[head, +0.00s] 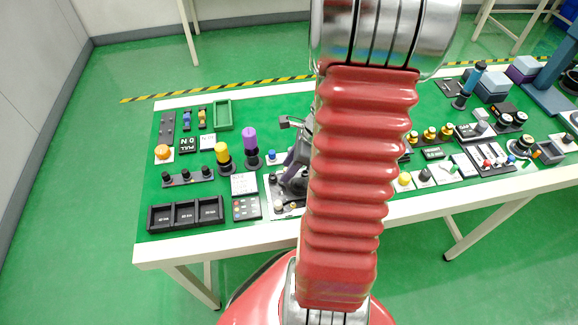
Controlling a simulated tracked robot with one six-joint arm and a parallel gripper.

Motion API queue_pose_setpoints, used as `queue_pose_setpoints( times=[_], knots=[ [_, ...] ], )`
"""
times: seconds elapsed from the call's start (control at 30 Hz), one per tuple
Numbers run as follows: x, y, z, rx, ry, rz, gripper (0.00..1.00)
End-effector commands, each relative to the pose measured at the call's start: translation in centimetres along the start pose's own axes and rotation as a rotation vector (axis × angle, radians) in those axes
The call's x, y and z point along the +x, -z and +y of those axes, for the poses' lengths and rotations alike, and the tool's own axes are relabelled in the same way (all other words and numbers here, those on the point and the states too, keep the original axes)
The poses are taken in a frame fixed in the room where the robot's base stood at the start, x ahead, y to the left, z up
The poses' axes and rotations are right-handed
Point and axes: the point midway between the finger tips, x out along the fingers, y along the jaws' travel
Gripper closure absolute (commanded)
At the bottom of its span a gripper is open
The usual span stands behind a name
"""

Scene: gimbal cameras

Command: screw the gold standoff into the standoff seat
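My gripper (297,165) is partly hidden behind my red arm. It is low over a light plate (270,208) with small fittings, at the middle of the green-topped table. Its fingers are too small and covered to tell whether they are open or hold anything. I cannot make out a gold standoff at the gripper. Several gold-coloured round pieces (429,134) stand on dark bases right of the arm, but I cannot tell whether one is the standoff. The standoff seat cannot be singled out; the arm covers part of the table.
Yellow-topped (222,152) and purple-topped (250,138) posts stand close left of the gripper. A black three-bin tray (186,214) is at the front left, a green tray (223,114) at the back. The right side is crowded with panels and a blue stand (551,92).

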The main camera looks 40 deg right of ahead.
Motion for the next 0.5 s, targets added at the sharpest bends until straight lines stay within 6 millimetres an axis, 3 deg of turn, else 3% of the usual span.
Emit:
queue_pose_setpoints(
  times=[0.1, 0.5],
  knots=[
    [-0.02, 0.0, 0.0, 0.0, 0.0, 0.0, 0.66],
    [-0.05, -0.01, -0.01, -0.001, 0.0, 0.0, 0.94]
  ],
)
